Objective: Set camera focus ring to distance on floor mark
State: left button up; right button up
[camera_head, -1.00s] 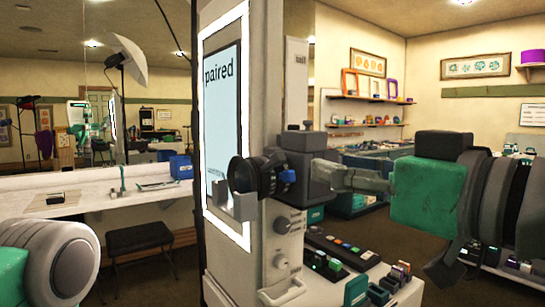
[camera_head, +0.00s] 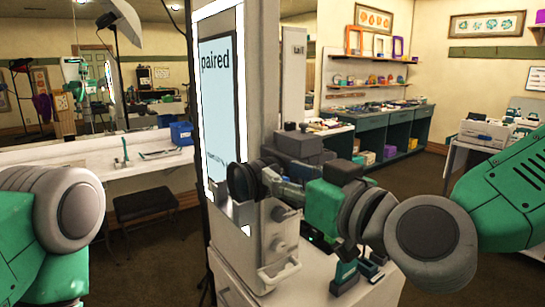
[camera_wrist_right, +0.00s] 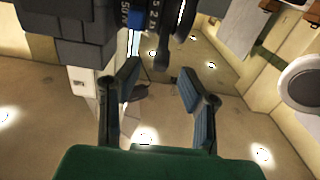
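The camera (camera_head: 298,143) is a dark grey box on a pale grey stand. Its black lens (camera_head: 243,181) points left towards the lit screen. In the right wrist view the lens barrel (camera_wrist_right: 160,35) shows at the top, with white scale figures and a blue tab (camera_wrist_right: 135,16). My right gripper (camera_head: 283,184) is beside the lens, on its right in the head view. In the right wrist view the right gripper (camera_wrist_right: 158,72) is open, its fingers apart with nothing held between them. I cannot tell whether a finger touches the lens. My left gripper is out of view. I cannot identify the floor mark.
The glowing screen panel (camera_head: 222,110) reads "paired" and stands close to the lens. A white drawer unit (camera_head: 265,283) is below the camera. A white counter (camera_head: 110,158) and a dark stool (camera_head: 147,202) are at left. Brown floor (camera_head: 425,178) is open at right.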

aim_at(276, 169)
jog(key=x, duration=0.3)
jog(key=shift+w+d, duration=0.1)
jog(key=shift+d, duration=0.15)
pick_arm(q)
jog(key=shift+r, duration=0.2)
pick_arm(e)
jog(key=shift+w+a, duration=0.1)
jog(key=shift+a, duration=0.35)
